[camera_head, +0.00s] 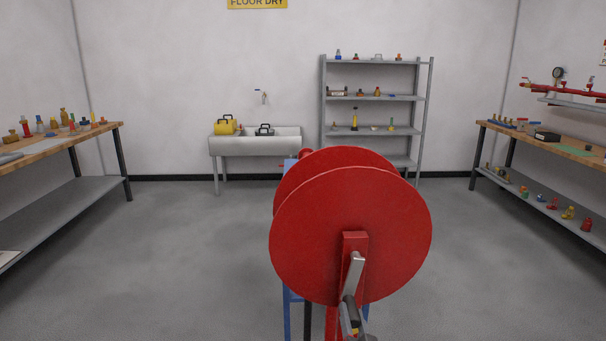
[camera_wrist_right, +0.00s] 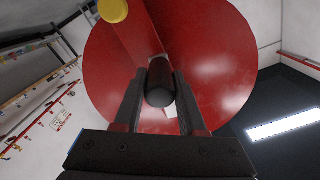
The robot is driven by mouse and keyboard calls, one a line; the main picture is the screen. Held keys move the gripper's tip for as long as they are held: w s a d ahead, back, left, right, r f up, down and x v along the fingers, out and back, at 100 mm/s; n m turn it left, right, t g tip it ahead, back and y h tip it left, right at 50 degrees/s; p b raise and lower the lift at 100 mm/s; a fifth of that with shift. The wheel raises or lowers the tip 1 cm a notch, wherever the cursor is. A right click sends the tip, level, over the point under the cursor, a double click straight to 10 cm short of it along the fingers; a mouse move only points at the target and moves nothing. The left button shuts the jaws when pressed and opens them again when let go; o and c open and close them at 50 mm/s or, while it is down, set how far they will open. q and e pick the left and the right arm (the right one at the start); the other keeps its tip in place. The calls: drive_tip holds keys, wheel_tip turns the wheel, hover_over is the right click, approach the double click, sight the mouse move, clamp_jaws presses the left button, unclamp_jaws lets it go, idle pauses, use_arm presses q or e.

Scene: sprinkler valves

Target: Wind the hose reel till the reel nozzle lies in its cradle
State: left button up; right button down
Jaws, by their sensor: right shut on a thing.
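The hose reel (camera_head: 350,225) stands in front of me, its two large red discs facing me. A red upright (camera_head: 355,241) and a grey metal crank arm (camera_head: 353,275) are on its near side. My right gripper (camera_head: 350,318) is low at the crank. In the right wrist view the fingers of this gripper (camera_wrist_right: 165,88) are closed around the dark, round crank handle (camera_wrist_right: 159,96), with a red disc (camera_wrist_right: 215,55) behind it. I cannot make out the reel nozzle, its cradle or the hose; the discs hide what lies behind them. My left gripper is out of view.
Blue stand parts (camera_head: 288,310) show beside the reel. A sink (camera_head: 254,143) and a grey shelf rack (camera_head: 374,105) stand at the back wall. Workbenches stand left (camera_head: 85,138) and right (camera_head: 548,143). The floor (camera_head: 190,250) is clear on both sides of the reel.

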drive_tip(key=shift+a+r+b, duration=0.15)
drive_tip(key=shift+a+b, duration=0.15)
drive_tip(key=shift+b, duration=0.1)
drive_tip(key=shift+a+r+b, duration=0.3)
drive_tip(key=shift+a+b, duration=0.15)
drive_tip(key=shift+a, duration=0.3)
drive_tip(key=shift+a+r+b, duration=0.6)
drive_tip(key=shift+a+b, duration=0.05)
drive_tip(key=shift+a, duration=0.3)
